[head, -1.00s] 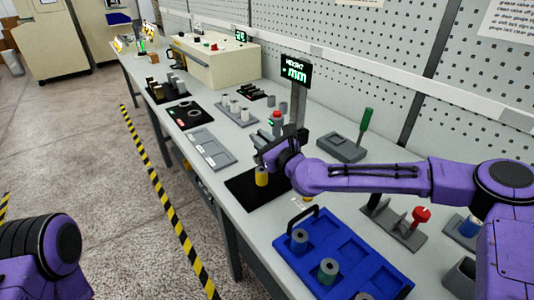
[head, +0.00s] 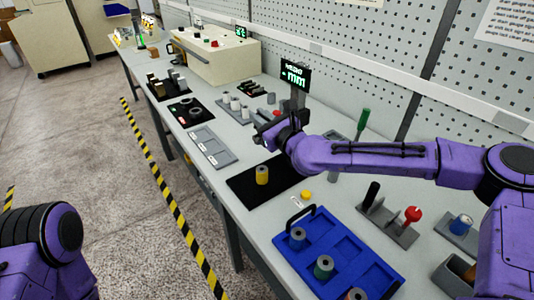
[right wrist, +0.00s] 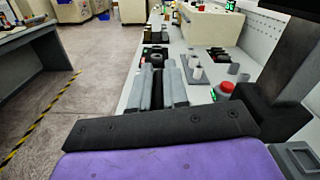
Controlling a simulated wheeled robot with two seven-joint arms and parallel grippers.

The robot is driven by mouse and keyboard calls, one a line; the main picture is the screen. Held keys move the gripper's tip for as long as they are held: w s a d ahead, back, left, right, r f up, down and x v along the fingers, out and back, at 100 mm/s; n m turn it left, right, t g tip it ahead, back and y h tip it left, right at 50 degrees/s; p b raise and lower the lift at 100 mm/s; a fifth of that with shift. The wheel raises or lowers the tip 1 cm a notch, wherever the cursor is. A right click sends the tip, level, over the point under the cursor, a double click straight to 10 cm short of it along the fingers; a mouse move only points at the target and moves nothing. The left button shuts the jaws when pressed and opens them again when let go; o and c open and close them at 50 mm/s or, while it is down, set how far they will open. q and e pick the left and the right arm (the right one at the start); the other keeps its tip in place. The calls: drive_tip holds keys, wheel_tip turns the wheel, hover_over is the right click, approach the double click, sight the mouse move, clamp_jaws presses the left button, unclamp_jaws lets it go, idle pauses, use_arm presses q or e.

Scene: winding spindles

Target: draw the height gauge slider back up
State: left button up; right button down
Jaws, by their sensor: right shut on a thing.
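The height gauge stands on the bench, with a dark upright column (head: 298,101) and a lit display (head: 295,75) on top. My right gripper (head: 265,134) is at the column's near left side, shut on the gauge slider, which the gripper and wrist mostly hide. In the right wrist view the fingers (right wrist: 165,85) lie close together and the dark column (right wrist: 296,75) rises at right. A yellow spindle (head: 262,175) stands upright on the black mat (head: 242,191), clear below the gripper. My left gripper is out of view; only part of that arm shows.
A blue tray (head: 330,238) holding several spindles lies in front. A grey flat tray (head: 212,146) lies beyond the mat. A stand with a red knob (head: 412,214) and a green-handled tool (head: 363,119) are at right. A small yellow disc (head: 306,195) lies beside the mat.

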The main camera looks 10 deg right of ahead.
drive_tip(key=shift+r+p, duration=1.25)
drive_tip(key=shift+r, duration=1.25)
drive_tip(key=c, duration=1.1)
unclamp_jaws()
drive_tip(key=shift+s+d+f, duration=0.1)
drive_tip(key=shift+s+f, duration=0.05)
drive_tip(key=v, duration=0.6)
drive_tip(key=shift+s+d+b, duration=0.1)
drive_tip(key=shift+s+b, duration=0.2)
drive_tip(key=shift+b, duration=0.05)
